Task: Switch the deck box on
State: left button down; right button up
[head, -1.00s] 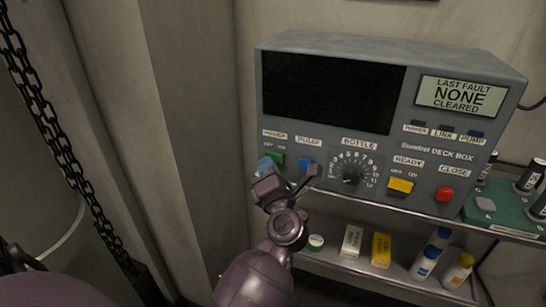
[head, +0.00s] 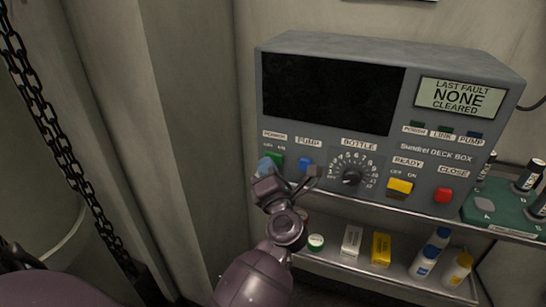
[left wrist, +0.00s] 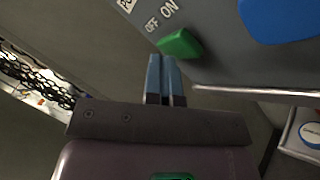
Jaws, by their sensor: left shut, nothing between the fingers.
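The grey deck box (head: 390,125) stands on a metal shelf, its large screen (head: 333,92) black. Its green switch (head: 275,158) is at the left of the front, under a label with OFF and ON marks. The green switch also shows in the left wrist view (left wrist: 181,45), below the OFF and ON words. My left gripper (head: 264,167) is shut and empty, its blue fingertips just beside the switch. In the left wrist view the fingertips (left wrist: 164,60) lie close below the switch; I cannot tell whether they touch it. My right gripper is not in view.
A blue button (head: 305,164), a bottle dial (head: 351,178), a yellow switch (head: 400,187) and a red button (head: 444,195) share the front. Small boxes and bottles stand on the lower shelf (head: 350,279). A chain (head: 62,160) hangs at left.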

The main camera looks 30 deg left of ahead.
pick_arm(q)
jog(key=shift+w+r, duration=0.1)
jog(key=shift+r, duration=0.15)
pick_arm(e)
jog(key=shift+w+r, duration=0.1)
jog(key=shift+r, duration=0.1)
pick_arm(q)
jog(key=shift+d, duration=0.1)
jog(key=s, duration=0.3)
jog(key=s+p, duration=0.1)
jog(key=s, duration=0.1)
jog(key=shift+d+f, duration=0.2)
jog(key=shift+f, duration=0.1)
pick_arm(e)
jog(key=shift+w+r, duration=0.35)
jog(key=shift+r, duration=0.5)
